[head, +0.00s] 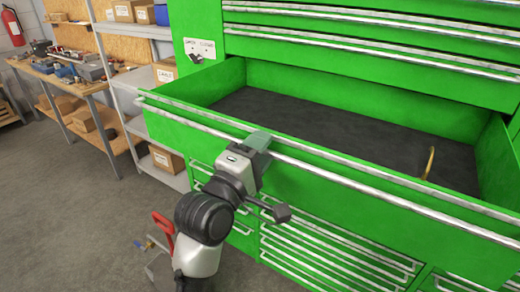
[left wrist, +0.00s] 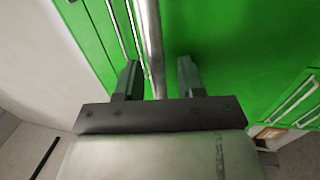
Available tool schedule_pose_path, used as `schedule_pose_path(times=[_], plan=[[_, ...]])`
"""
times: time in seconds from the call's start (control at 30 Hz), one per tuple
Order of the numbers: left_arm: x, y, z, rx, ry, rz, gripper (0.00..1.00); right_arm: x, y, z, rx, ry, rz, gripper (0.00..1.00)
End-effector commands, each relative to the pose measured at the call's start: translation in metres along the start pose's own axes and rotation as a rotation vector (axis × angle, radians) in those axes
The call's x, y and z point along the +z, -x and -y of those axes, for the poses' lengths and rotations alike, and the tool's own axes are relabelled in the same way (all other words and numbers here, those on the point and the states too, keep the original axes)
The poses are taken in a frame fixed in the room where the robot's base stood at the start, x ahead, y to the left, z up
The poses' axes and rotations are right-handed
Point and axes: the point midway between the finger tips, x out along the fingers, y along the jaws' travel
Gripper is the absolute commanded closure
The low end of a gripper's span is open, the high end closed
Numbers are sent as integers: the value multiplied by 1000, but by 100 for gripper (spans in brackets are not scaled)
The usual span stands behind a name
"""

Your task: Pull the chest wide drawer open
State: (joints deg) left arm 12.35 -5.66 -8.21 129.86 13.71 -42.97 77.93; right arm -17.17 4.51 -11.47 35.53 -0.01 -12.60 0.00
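The green chest's wide drawer (head: 330,190) stands pulled out in the head view, its dark-lined floor (head: 320,130) exposed. A long metal handle bar (head: 350,180) runs along the top of its front. My left gripper (head: 258,141) is at this bar, left of the middle of the drawer front. In the left wrist view, the handle bar (left wrist: 153,45) passes between the two spread fingers of my left gripper (left wrist: 160,80). A gap shows between the bar and the right finger; contact with the left finger cannot be told. My right gripper is not in view.
A curved brass-coloured piece (head: 430,163) stands in the drawer at the right. Closed drawers (head: 380,40) lie above, and smaller ones (head: 330,255) below. A shelf with boxes (head: 140,75) and a workbench (head: 75,75) stand to the left. Grey floor (head: 80,220) is open at lower left.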

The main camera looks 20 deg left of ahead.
Motion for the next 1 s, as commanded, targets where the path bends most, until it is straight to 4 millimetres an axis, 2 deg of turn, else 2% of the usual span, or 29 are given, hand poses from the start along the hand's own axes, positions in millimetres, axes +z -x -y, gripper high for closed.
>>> schedule_pose_path(times=[0.17,0.27,0.4,0.47,0.57,0.6,0.7,1.0], plan=[[0,9,1,1,0,-1,62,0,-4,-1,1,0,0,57],[0,24,3,0,0,-2,62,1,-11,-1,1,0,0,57],[0,57,5,1,-1,-1,62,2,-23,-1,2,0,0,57],[0,66,-2,-7,-1,-1,62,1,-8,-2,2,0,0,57],[0,83,-3,-7,0,0,62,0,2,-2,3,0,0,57],[0,85,-6,-10,-2,1,62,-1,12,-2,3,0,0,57],[0,92,-5,-8,-3,3,62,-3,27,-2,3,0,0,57],[0,107,-1,-2,-1,1,62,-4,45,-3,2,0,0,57]])
